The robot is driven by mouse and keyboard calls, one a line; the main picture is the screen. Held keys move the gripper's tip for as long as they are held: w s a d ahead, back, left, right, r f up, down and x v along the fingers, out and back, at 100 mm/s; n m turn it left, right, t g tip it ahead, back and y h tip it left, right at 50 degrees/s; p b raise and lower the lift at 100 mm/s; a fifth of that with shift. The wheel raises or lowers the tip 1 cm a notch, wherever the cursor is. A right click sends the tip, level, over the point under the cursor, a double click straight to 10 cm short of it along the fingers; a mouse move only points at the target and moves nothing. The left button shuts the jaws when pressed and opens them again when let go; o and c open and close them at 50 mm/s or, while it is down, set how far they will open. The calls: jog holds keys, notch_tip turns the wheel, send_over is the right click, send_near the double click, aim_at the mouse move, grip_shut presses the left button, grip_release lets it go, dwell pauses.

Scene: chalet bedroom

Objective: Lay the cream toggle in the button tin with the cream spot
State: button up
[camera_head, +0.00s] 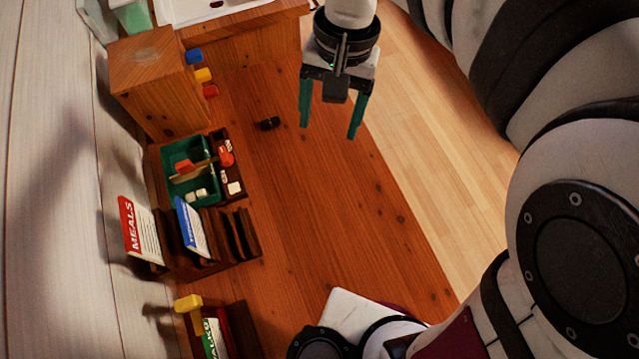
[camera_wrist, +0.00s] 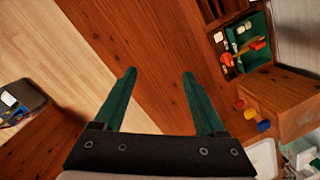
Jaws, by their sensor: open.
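My gripper (camera_head: 328,131) is open and empty above the wooden desk, its two green fingers apart; in the wrist view (camera_wrist: 160,72) only desk shows between them. Small cream pieces (camera_head: 197,194) lie in a green divided tray (camera_head: 178,153); a cream block (camera_head: 235,187) lies in the dark wooden compartments (camera_head: 222,138) beside it. I cannot tell which cream piece is the toggle. The wrist view shows the green tray (camera_wrist: 249,56) and a cream piece (camera_wrist: 219,37) at upper right. I cannot make out a button tin with a cream spot.
A wooden cabinet (camera_head: 150,75) with blue, yellow and red knobs stands behind the tray. A card rack (camera_head: 240,237) with a MEALS card (camera_head: 141,232) stands nearer. The desk's middle (camera_head: 330,220) is clear.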

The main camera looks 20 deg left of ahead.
jog(key=s+d+f+m, duration=0.1)
jog(key=s+d+m, duration=0.2)
jog(key=s+d, duration=0.3)
jog(key=s+d+f+m+t+y, duration=0.1)
jog(key=s+d+m, duration=0.3)
jog(key=d, duration=0.7)
jog(key=s+f, duration=0.1)
jog(key=s, duration=0.1)
jog(key=shift+s+d, duration=0.35)
jog(key=shift+s, duration=0.05)
